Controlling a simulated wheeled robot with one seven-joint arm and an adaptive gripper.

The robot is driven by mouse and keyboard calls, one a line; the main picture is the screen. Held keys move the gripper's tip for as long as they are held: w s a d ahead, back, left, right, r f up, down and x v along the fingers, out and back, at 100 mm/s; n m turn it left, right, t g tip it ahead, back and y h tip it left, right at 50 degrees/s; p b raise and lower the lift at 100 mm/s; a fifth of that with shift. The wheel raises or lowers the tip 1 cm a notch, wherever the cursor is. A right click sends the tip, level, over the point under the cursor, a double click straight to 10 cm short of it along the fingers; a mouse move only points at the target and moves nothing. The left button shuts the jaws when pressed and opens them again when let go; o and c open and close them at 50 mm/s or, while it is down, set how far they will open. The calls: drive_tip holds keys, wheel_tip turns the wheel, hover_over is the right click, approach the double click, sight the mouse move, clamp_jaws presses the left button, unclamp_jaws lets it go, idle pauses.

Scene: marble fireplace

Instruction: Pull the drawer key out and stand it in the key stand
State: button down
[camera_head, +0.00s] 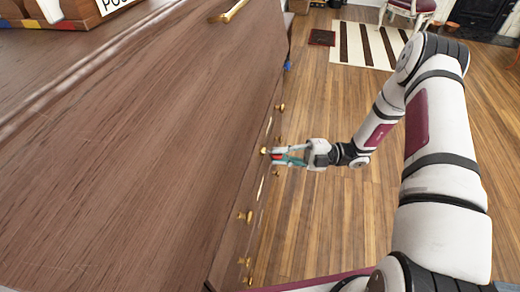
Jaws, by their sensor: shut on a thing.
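A long brown wooden dresser (130,160) fills the left and middle of the view, with brass knobs (245,216) along its right-hand drawer front. My gripper (280,155), with teal fingers, is beside that front near a brass knob (264,151). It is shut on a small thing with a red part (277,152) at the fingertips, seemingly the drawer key. The fingers hide most of it, and I cannot tell whether it is still in the keyhole. I cannot make out a key stand for certain.
A wooden box (75,12) with a white lettered sign and a brass bar (230,10) are on the dresser's far end. A small blue thing (287,66) is at its far right corner. The wooden floor (320,225) is clear around my arm; a striped rug (368,45) lies beyond.

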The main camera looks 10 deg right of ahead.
drive_tip(key=shift+r+n+h, duration=0.1)
drive_tip(key=shift+n+h, duration=0.2)
drive_tip(key=shift+n, duration=0.5)
drive_tip(key=shift+s+d, duration=0.3)
drive_tip(key=shift+d, duration=0.6)
drive_tip(key=shift+s+d, duration=0.25)
drive_tip(key=shift+d, duration=0.3)
idle(0.9)
drive_tip(key=s+d, duration=0.2)
drive_tip(key=d, duration=0.4)
drive_tip(key=shift+s+d, duration=0.2)
drive_tip(key=shift+s, duration=0.15)
idle(0.6)
idle(0.4)
drive_tip(key=w+a+r+m+t+h+p, duration=0.1)
drive_tip(key=r+m+t+p, duration=0.2)
drive_tip(key=r+p, duration=0.7)
drive_tip(key=a+r+m+t+h+p, duration=0.2)
drive_tip(key=r+m+t+p, duration=0.2)
drive_tip(key=r+t+p, duration=0.3)
wheel_tip(320, 180, up, 10)
drive_tip(key=p, duration=0.4)
drive_tip(key=shift+w+a+f+t+h, duration=0.2)
drive_tip(key=shift+w+t+h, duration=0.1)
drive_tip(key=shift+w+t, duration=0.1)
